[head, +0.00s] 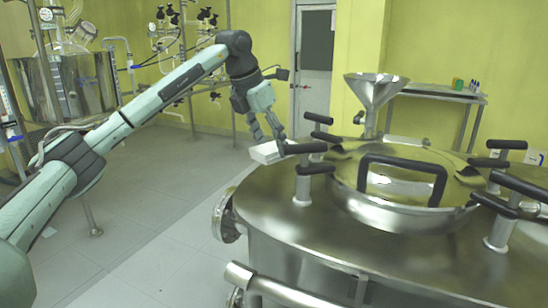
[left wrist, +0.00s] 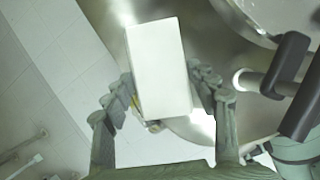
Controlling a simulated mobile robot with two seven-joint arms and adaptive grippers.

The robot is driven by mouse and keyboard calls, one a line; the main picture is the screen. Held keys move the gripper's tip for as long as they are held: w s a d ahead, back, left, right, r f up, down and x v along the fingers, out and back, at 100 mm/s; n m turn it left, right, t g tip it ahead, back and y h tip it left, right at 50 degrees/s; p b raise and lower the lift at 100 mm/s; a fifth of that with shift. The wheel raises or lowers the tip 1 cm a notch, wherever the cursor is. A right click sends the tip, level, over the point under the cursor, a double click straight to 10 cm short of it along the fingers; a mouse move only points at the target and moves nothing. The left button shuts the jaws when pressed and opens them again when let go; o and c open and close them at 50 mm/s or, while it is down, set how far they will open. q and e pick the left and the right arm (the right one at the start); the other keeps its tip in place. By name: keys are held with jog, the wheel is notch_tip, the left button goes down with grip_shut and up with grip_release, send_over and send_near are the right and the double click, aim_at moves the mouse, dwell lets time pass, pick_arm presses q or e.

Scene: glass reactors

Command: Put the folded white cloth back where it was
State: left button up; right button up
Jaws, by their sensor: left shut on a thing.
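The folded white cloth (head: 266,153) is a flat, pale block at the left rim of the big steel vessel (head: 285,215). My left gripper (head: 270,141) reaches down from above and is shut on it. In the left wrist view the cloth (left wrist: 160,75) sticks out lengthwise between the two fingers (left wrist: 165,95), with the vessel's shiny top behind part of it. I cannot tell whether the cloth touches the vessel's top or hangs just above it. My right gripper is not in view.
A black-handled clamp (head: 304,180) stands close right of the cloth. The domed lid (head: 405,180) with its black handle and a steel funnel (head: 374,92) lie beyond. A steel side table (head: 440,93) stands at the back wall. Open grey floor (head: 150,215) lies left of the vessel.

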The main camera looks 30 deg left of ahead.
aim_at(274, 174)
pick_arm(q)
jog(key=shift+w+d+f, duration=0.1)
jog(key=shift+w+f, duration=0.3)
jog(key=shift+w, duration=0.2)
jog(key=shift+f, duration=1.95)
jog(key=o, duration=1)
jog(key=shift+f, duration=0.1)
jog(key=v, duration=1.2)
